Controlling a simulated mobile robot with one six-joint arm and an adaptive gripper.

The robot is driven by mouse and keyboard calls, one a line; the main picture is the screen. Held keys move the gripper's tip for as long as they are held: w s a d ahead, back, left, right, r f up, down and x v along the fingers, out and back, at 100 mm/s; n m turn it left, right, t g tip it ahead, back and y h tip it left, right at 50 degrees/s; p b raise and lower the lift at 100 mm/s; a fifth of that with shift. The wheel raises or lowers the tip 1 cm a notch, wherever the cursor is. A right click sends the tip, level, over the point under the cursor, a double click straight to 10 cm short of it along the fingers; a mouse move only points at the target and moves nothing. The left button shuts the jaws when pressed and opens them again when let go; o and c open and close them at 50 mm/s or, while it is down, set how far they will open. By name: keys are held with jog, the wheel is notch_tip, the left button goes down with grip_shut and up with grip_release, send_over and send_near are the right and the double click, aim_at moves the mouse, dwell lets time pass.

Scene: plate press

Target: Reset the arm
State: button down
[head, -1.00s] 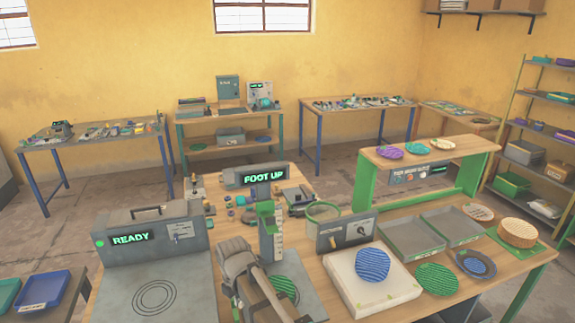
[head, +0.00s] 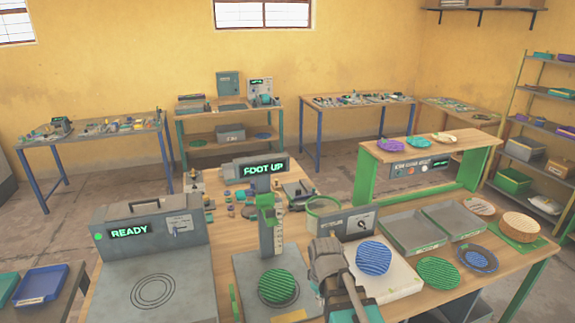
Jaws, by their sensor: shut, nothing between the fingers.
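My arm shows in the head view as grey links with teal parts, rising from the bottom edge right of the press. Its top joint stands in front of the white block's left side. No gripper fingers can be made out. The press (head: 268,230) stands on the table, its display reading FOOT UP. A green striped disc (head: 277,286) lies on the press's base plate, clear of my arm. A blue striped disc (head: 373,258) rests on the white block (head: 395,283). A green striped disc (head: 438,273) lies on the table to its right.
A grey READY box (head: 150,232) stands at left behind a plate with ring marks (head: 155,293). Two grey trays (head: 415,249), a dark ringed dish (head: 478,259) and a woven stack (head: 520,225) fill the right. A green-legged shelf (head: 475,178) stands behind them.

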jog(key=s+d+m, duration=0.2)
jog(key=d+m, duration=0.5)
jog(key=m, duration=0.1)
jog(key=shift+s+d+f+b, duration=0.25)
jog(key=shift+d+f+b, duration=0.15)
jog(key=shift+f, duration=0.05)
jog(key=shift+a, duration=0.1)
